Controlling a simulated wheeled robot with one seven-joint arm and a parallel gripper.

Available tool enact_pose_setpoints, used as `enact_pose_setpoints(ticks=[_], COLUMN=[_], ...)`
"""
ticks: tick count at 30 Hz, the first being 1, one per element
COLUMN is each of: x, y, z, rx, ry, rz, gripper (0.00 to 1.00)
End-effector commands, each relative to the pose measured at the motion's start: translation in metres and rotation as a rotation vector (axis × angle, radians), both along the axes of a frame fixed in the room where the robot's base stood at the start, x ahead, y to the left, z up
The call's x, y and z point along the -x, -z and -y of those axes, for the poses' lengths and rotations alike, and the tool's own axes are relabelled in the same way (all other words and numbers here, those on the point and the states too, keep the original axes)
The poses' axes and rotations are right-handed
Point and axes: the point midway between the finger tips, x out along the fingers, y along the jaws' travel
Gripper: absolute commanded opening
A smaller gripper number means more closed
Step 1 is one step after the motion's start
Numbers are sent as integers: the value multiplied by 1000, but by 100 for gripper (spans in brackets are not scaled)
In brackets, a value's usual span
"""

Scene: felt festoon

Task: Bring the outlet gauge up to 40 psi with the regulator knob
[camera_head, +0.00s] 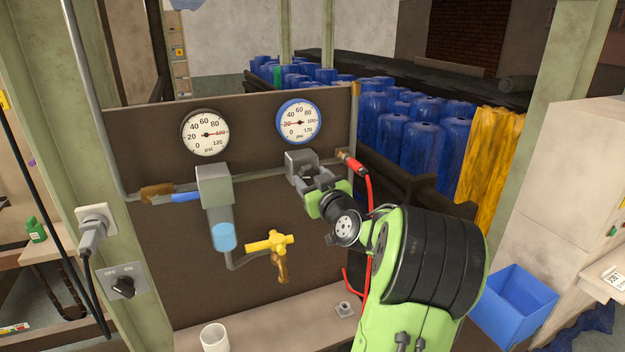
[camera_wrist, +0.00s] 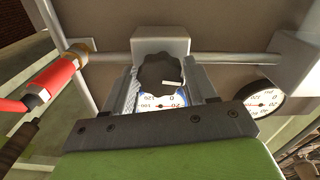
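The blue-rimmed gauge (camera_head: 298,122) sits above the grey regulator block (camera_head: 300,161). Its red needle points left, near 20. The black scalloped regulator knob (camera_wrist: 160,75) with a white mark shows in the wrist view, in front of the block. My gripper (camera_wrist: 160,80) has one finger on each side of the knob. I cannot tell whether the fingers press on it. In the head view my gripper (camera_head: 320,180) is at the regulator and hides the knob. The wrist view shows the blue-rimmed gauge (camera_wrist: 163,102) upside down, partly covered by the knob and gripper.
A dark-rimmed gauge (camera_head: 205,133) on the left reads about 100. Below it are a filter (camera_head: 222,235) and a yellow valve handle (camera_head: 268,242). A red hose (camera_head: 368,188) hangs close to my arm. A white cup (camera_head: 214,337) stands on the bench.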

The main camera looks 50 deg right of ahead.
Motion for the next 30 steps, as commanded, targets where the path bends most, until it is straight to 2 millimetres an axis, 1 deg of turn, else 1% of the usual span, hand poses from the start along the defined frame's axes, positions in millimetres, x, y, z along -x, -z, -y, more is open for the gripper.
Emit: enact_pose_setpoints(ticks=[1,6,13,17,30], x=[0,0,0,0,-1], y=[0,0,0,0,0], z=[0,0,0,-1,-2], rx=[0,0,-16,-58,-321], ry=[0,0,-1,-1,-2], rz=[0,0,10,35,192], gripper=[48,22,21,21,21])
